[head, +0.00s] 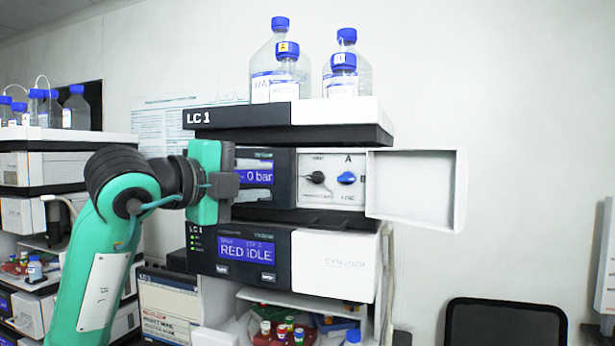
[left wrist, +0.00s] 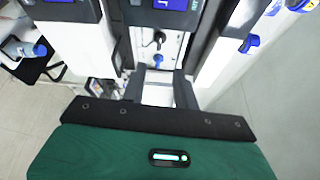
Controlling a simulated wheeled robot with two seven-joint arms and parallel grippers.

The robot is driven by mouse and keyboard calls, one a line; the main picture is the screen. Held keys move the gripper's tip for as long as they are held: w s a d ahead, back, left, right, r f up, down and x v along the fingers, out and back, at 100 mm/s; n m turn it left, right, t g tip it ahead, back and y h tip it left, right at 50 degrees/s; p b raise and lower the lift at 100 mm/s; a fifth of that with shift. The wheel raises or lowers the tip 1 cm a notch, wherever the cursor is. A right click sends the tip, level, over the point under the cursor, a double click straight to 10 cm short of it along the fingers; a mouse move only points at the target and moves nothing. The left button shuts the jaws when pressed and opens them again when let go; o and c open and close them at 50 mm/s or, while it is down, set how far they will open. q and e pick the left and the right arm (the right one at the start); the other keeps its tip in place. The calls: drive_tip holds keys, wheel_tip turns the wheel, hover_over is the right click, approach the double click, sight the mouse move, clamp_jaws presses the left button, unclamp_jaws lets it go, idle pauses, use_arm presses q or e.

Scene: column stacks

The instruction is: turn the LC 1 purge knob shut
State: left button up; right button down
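The LC 1 stack has a pump module with its white door (head: 415,187) swung open to the right. In the bay are a blue knob (head: 347,178) under a letter A, which I take as the purge knob, and a black fitting (head: 317,177) to its left. The blue knob also shows in the left wrist view (left wrist: 158,59), beyond my fingertips. Its small labels are too small to read surely. My left gripper (head: 228,187) is in front of the module's display, left of the knob and apart from it. In the left wrist view its two dark fingers (left wrist: 159,90) are spread and empty. My right gripper is not in view.
The display (head: 254,173) reads 0 bar; the lower one (head: 247,251) reads RED IDLE. Blue-capped bottles (head: 276,75) stand on top of the stack. Small vials (head: 280,331) sit below. Another stack (head: 45,165) is at left, a dark chair (head: 506,322) at lower right.

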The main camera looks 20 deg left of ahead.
sight(313, 178)
use_arm(q)
drive_tip(key=p+x, duration=0.4)
drive_tip(key=x, duration=0.7)
drive_tip(key=shift+w+p, duration=0.1)
drive_tip(key=shift+p, duration=0.25)
drive_tip(key=shift+w+d+f, duration=0.1)
drive_tip(key=shift+w+d, duration=0.15)
drive_tip(key=shift+w, duration=0.2)
clamp_jaws()
